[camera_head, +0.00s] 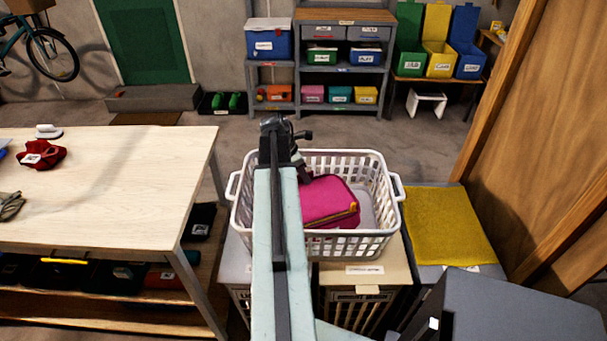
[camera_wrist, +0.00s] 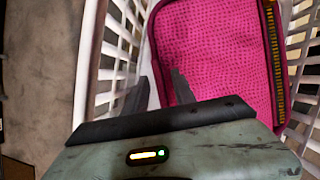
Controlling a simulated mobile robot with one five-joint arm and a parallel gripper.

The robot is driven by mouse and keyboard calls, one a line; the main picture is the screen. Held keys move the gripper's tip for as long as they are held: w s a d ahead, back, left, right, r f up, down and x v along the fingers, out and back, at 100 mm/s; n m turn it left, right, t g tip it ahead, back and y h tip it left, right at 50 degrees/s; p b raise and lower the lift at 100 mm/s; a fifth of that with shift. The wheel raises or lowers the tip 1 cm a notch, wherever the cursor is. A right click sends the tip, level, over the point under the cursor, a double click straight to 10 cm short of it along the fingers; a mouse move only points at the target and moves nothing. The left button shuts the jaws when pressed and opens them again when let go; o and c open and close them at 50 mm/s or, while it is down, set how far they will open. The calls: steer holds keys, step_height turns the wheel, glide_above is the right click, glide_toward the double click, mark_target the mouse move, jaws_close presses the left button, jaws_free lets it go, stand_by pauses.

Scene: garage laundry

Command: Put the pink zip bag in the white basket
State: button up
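The pink zip bag (camera_head: 330,204) lies inside the white basket (camera_head: 358,162), with its yellow-toned zip edge toward the right front. The bag also fills much of the wrist view (camera_wrist: 215,55), beside the basket's slatted wall (camera_wrist: 90,55). My gripper (camera_head: 304,172) is inside the basket's upper left part, at the bag's left end. In the wrist view its two dark fingers (camera_wrist: 162,92) stand apart, one over the bag's near left edge and one beside the bag. My arm hides part of the basket's left side and front.
The basket stands on a slatted hamper (camera_head: 362,290). A yellow cloth (camera_head: 448,228) lies on the surface to the right. A wooden table (camera_head: 110,180) stands at the left with a red item (camera_head: 42,154) on it. Shelves (camera_head: 346,62) stand at the back, beyond open floor.

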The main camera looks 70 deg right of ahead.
steer(key=p+v, duration=1.1)
steer(key=v, duration=0.1)
